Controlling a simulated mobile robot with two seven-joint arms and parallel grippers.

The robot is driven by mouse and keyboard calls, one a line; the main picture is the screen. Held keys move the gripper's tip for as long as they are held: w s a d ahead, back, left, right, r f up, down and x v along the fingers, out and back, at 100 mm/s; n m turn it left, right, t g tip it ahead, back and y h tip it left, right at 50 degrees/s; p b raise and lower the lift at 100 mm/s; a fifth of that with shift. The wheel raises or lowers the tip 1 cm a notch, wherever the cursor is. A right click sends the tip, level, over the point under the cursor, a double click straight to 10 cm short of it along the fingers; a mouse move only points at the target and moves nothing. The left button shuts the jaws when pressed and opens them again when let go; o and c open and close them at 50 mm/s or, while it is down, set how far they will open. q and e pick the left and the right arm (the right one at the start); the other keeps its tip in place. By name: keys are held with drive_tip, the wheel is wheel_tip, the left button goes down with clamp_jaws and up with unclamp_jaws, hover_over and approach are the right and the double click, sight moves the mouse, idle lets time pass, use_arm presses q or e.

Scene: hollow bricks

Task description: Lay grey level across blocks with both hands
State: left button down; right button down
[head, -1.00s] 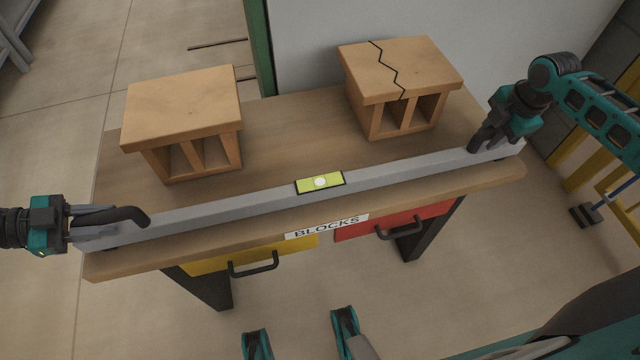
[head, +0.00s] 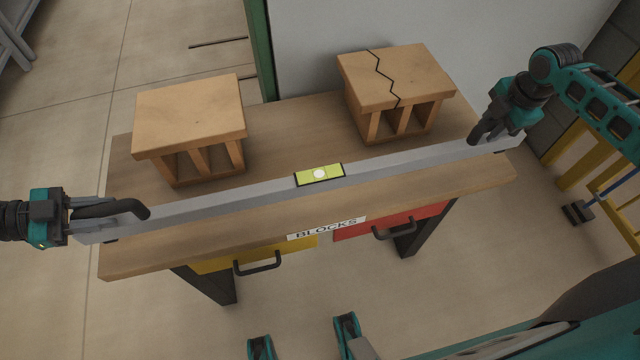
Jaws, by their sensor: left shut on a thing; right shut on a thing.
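The grey level (head: 235,201) is a long bar with a yellow-green bubble window (head: 319,174) at its middle. It spans the view in front of the two blocks and appears to be held above the table's front part. My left gripper (head: 100,222) is shut on its left end, and my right gripper (head: 497,138) is shut on its right end. The left hollow block (head: 188,118) stands whole on the table, its openings facing me. The right hollow block (head: 418,75) stands further back and has a dark zigzag crack across its top.
The wooden table (head: 285,135) has clear room between the blocks. A "BLOCKS" label (head: 326,228) and yellow (head: 215,262) and red (head: 362,227) drawers are on its front. A green post (head: 260,50) and a pale wall (head: 400,20) stand behind.

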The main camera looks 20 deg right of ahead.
use_arm(q)
drive_tip(key=shift+r, duration=0.2)
use_arm(e)
drive_tip(key=shift+w+d+r, duration=0.1)
drive_tip(key=shift+w+r, duration=0.05)
drive_tip(key=shift+r, duration=0.15)
idle(0.4)
